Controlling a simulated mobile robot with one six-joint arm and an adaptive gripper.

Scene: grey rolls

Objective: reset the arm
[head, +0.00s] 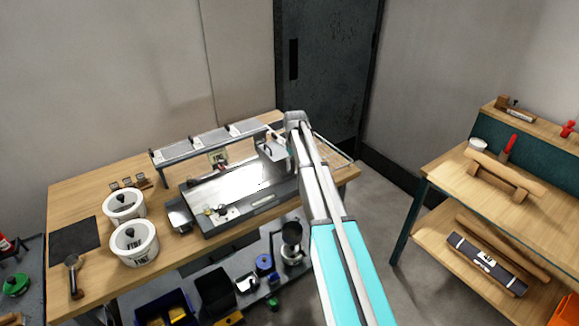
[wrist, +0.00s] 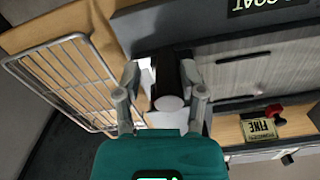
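In the wrist view, my gripper (wrist: 160,74) has its two grey fingers spread apart. A dark roll-like piece with a pale grey round end (wrist: 169,102) shows between the fingers. There is a gap between it and the left finger; the right finger is close to it, and I cannot tell whether they touch. The fingers are not clear there.
A wire rack (wrist: 62,85) lies left of the gripper; it also shows at the bench's right end (head: 331,150). Two white tubs (head: 135,243) stand at the bench's left. A grey shelf (head: 205,145) runs along the back. A second wooden bench (head: 450,170) stands at right.

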